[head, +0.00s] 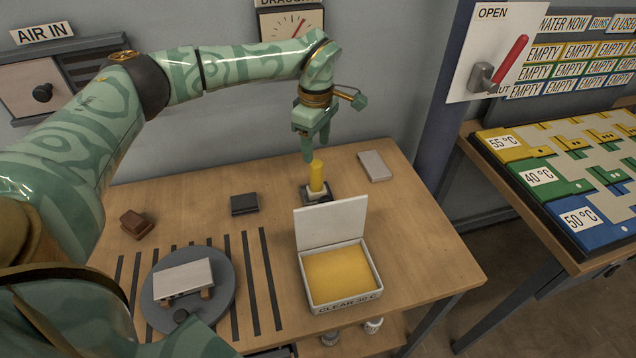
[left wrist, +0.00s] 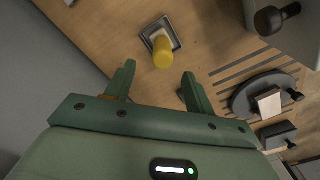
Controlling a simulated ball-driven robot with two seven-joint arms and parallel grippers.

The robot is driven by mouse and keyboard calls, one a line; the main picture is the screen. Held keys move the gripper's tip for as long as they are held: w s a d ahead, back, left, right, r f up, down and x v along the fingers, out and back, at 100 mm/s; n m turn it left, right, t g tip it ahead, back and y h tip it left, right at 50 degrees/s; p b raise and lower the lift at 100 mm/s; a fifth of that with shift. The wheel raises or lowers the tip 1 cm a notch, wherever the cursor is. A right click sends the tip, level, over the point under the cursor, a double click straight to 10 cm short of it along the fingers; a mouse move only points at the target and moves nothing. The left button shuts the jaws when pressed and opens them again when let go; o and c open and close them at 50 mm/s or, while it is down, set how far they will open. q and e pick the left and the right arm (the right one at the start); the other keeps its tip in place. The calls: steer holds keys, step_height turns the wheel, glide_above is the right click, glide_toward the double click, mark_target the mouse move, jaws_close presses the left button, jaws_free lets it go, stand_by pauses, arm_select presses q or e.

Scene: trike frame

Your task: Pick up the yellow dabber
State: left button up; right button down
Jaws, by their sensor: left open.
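The yellow dabber (head: 317,176) stands upright on a small dark holder with a pale top (head: 316,193) near the back of the wooden table. It also shows in the left wrist view (left wrist: 162,52), beyond the fingertips. My left gripper (head: 318,151) is open, pointing down just above the dabber in the head view. In the left wrist view its two fingers (left wrist: 158,76) are spread apart with nothing between them. My right gripper is not in view.
An open box of yellow material (head: 361,246), labelled CLEAR 30 C, stands in front of the dabber. A pale block (head: 374,166) lies right of it, a dark block (head: 244,204) left. A round grey turntable (head: 226,290) bears a white plate.

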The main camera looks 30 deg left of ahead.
mark_target(316, 172)
arm_select(q)
step_height(316, 172, down, 4)
steer(key=shift+r+b, duration=0.2)
steer(key=shift+b, duration=0.15)
step_height(316, 172, down, 5)
steer(key=shift+s+d+f+b, duration=0.15)
steer(key=shift+f+b, duration=0.05)
steer(key=shift+b, duration=0.8)
steer(key=shift+r, duration=0.15)
steer(key=shift+c, duration=0.8)
steer(key=c, duration=0.9)
